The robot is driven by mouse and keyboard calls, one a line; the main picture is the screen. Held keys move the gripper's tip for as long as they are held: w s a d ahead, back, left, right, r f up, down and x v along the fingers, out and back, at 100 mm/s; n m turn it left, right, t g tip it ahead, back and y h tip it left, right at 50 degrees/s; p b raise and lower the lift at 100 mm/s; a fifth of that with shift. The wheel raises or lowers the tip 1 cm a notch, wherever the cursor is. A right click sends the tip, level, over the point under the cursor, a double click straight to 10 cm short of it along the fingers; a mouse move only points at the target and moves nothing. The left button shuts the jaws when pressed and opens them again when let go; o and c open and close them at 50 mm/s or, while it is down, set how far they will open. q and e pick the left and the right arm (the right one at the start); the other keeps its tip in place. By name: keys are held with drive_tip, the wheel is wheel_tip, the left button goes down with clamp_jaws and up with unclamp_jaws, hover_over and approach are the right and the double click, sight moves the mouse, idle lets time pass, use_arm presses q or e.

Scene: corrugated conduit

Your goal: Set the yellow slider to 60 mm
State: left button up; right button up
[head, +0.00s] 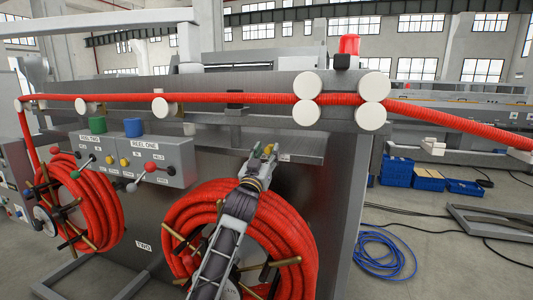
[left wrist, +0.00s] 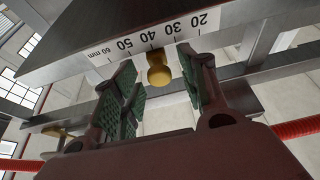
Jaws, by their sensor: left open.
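The yellow slider (left wrist: 158,72) shows in the left wrist view as a rounded knob under the edge of a metal shelf. It stands below a white scale (left wrist: 150,38) marked 60 mm to 20 from left to right, close to the 40 mark; I cannot read it exactly. My left gripper (left wrist: 158,92) is open, with one green-padded finger on each side of the knob and visible gaps to it. In the head view my left gripper (head: 264,158) is at the shelf edge (head: 300,146), and I cannot make out the slider there. My right gripper is out of view.
Red corrugated conduit (head: 225,98) runs over white rollers (head: 374,87) above the shelf. Two red coils (head: 185,215) hang on the machine front. A control box (head: 150,158) with levers stands left of my gripper. A brass-coloured part (left wrist: 58,131) shows left in the wrist view.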

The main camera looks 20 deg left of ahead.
use_arm(q)
clamp_jaws()
idle(0.3)
drive_tip(key=shift+d, duration=2.65)
unclamp_jaws()
drive_tip(key=shift+d, duration=0.2)
drive_tip(key=v, duration=1.2)
